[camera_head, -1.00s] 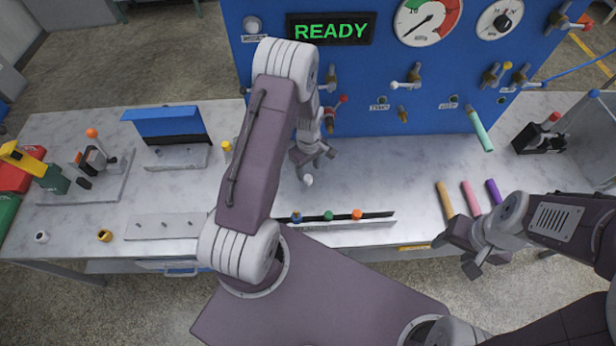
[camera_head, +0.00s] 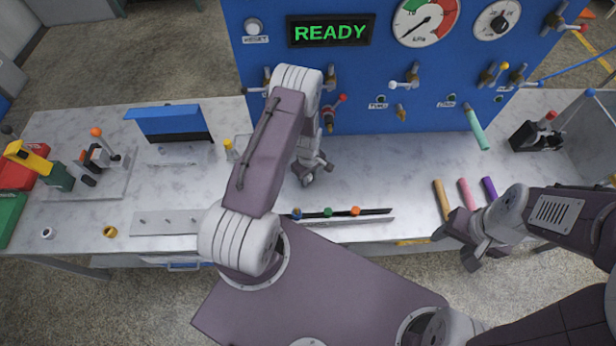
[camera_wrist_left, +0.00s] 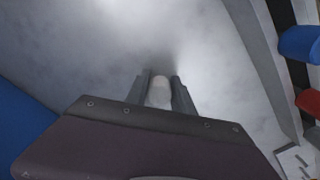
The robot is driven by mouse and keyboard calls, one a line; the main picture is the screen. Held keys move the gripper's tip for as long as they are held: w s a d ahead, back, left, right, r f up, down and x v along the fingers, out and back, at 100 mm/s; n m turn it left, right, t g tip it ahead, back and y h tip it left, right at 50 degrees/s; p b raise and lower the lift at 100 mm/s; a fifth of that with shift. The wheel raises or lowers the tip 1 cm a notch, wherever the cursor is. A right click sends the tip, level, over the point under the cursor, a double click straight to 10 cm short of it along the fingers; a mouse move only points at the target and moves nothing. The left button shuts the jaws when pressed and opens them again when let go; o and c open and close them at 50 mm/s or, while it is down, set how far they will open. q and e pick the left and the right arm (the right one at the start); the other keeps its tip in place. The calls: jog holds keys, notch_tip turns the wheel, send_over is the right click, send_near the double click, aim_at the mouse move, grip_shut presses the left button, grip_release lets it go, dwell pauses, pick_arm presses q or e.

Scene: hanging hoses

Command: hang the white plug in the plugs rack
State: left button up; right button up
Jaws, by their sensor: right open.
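The white plug (camera_wrist_left: 160,92) stands between the two fingers of my left gripper (camera_wrist_left: 161,77) in the left wrist view. The fingers flank it closely; whether they press on it I cannot tell. In the head view my left gripper (camera_head: 310,174) is low over the table, and the plug is hidden. The plugs rack (camera_head: 379,211) is a narrow black and white strip near the table's front edge. It holds a blue plug (camera_head: 297,213), a green plug (camera_head: 328,212) and an orange plug (camera_head: 355,211). My right gripper (camera_head: 454,250) is open and empty near the front edge.
The blue panel (camera_head: 360,100) with valves and a READY display stands behind the table. Orange, pink and purple bars (camera_head: 465,195) lie right of the rack. A grey plate (camera_head: 165,223) lies left of it. The marble table (camera_head: 400,165) behind the rack is clear.

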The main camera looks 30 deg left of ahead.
pick_arm(q)
grip_shut()
jog(key=shift+r, duration=0.1)
